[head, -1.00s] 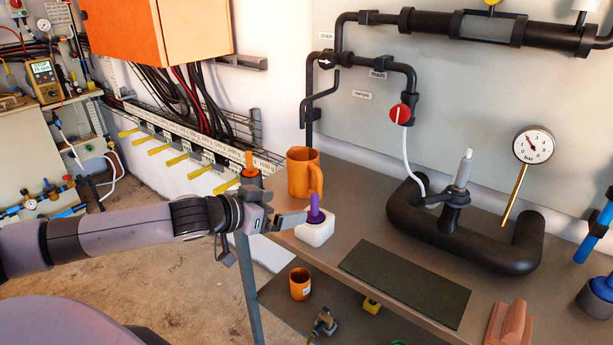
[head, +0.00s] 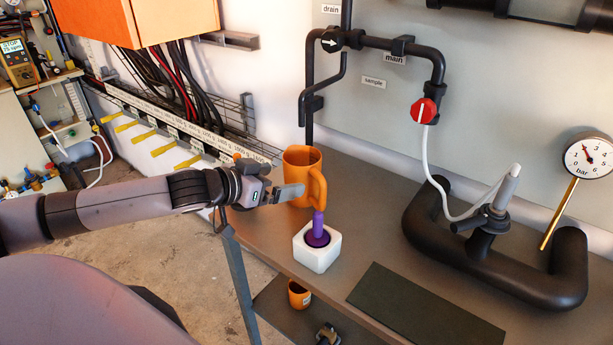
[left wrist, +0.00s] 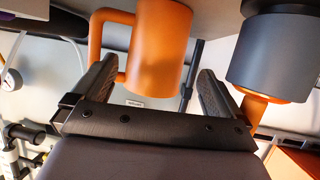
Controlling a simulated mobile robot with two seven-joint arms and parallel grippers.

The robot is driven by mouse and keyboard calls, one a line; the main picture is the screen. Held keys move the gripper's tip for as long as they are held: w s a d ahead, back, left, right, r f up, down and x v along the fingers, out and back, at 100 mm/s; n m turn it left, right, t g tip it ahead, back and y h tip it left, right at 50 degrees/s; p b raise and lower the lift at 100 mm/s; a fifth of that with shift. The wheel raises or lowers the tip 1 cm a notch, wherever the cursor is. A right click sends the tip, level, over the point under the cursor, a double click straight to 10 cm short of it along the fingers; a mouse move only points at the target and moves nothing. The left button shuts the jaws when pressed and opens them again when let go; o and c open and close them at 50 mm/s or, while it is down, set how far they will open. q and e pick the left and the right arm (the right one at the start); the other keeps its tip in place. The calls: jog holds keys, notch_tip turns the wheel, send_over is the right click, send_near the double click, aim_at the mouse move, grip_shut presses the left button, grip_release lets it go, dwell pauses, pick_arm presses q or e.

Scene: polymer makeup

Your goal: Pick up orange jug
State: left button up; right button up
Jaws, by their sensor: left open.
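The orange jug (head: 298,164) stands upright on the grey bench near its left end, its handle on the right side in the head view. My left gripper (head: 289,193) is in front of the jug's lower body, with the finger overlapping it in the head view. In the left wrist view, the jug (left wrist: 160,50) shows between the two spread fingers of the left gripper (left wrist: 156,72), with the handle by the left finger. The gripper is open; I cannot tell whether either finger touches the jug. My right gripper is not in view.
A white block (head: 327,252) with a purple plug (head: 318,230) stands just in front of the jug. A dark grey cylinder with an orange part (left wrist: 275,50) is beside the right finger. Black pipework (head: 500,265) and a dark mat (head: 425,305) are to the right.

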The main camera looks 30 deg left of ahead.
aim_at(301, 175)
pick_arm(q)
jog(key=shift+w, duration=0.35)
jog(key=shift+w+d+f, duration=0.25)
jog(key=shift+w+f, duration=0.1)
jog(key=shift+w, duration=0.25)
jog(key=shift+w+d+p, duration=0.15)
jog(key=shift+w+p, duration=0.2)
jog(key=shift+w, duration=0.1)
jog(key=shift+p+x, duration=0.3)
jog(key=shift+x, duration=1.85)
jog(key=shift+d+r, duration=0.1)
jog(key=shift+r, duration=0.05)
